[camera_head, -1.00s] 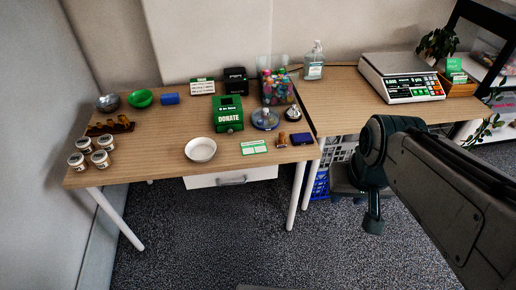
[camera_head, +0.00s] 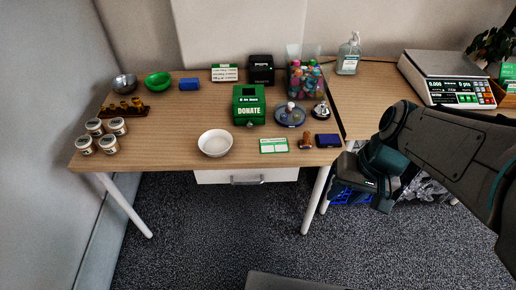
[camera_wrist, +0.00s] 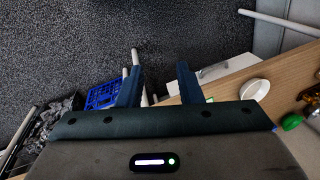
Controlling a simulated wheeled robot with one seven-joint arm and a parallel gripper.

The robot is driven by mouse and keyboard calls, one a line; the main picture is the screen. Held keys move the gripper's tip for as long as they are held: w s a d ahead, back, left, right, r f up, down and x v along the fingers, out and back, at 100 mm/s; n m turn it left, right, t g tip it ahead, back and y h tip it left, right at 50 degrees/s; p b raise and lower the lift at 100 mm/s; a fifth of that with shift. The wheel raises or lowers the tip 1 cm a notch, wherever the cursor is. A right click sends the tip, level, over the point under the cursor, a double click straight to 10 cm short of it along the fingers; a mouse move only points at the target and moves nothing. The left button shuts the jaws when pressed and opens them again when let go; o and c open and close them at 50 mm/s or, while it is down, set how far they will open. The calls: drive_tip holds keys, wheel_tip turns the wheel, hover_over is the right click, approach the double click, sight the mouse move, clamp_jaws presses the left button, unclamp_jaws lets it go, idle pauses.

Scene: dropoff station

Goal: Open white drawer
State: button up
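The white drawer (camera_head: 225,177) hangs under the front edge of the left wooden table and looks closed. Its grey bar handle (camera_head: 247,181) is on the middle of its front. In the wrist view the white drawer front (camera_wrist: 218,69) shows beyond the right finger, partly hidden by it. My gripper (camera_wrist: 160,84) is open, with two dark blue fingers apart and nothing between them but floor and a white table leg. In the head view my gripper is to the right of the drawer, near the table leg, apart from the handle; its fingers are hard to make out there.
The left table (camera_head: 180,140) carries a white bowl (camera_head: 215,143), a green donation box (camera_head: 249,106), several jars and small items. A white table leg (camera_head: 316,200) stands between my gripper and the drawer. A blue crate (camera_head: 350,196) is under the right table. Carpet before the drawer is clear.

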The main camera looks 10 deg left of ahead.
drive_tip(key=w+a+f+g+y+b, duration=0.25)
drive_tip(key=a+f+b, duration=0.2)
drive_tip(key=f, duration=0.45)
drive_tip(key=m+t+y+b, duration=0.45)
drive_tip(key=y+b, duration=0.75)
drive_tip(key=b, duration=0.5)
approach(251, 183)
drive_tip(key=a, duration=0.3)
drive_tip(key=w+a+f+b, duration=0.1)
drive_tip(key=a, duration=0.2)
drive_tip(key=a+b, duration=0.1)
drive_tip(key=a, duration=0.3)
drive_tip(key=shift+w+f, duration=0.15)
drive_tip(key=shift+w, duration=0.15)
clamp_jaws()
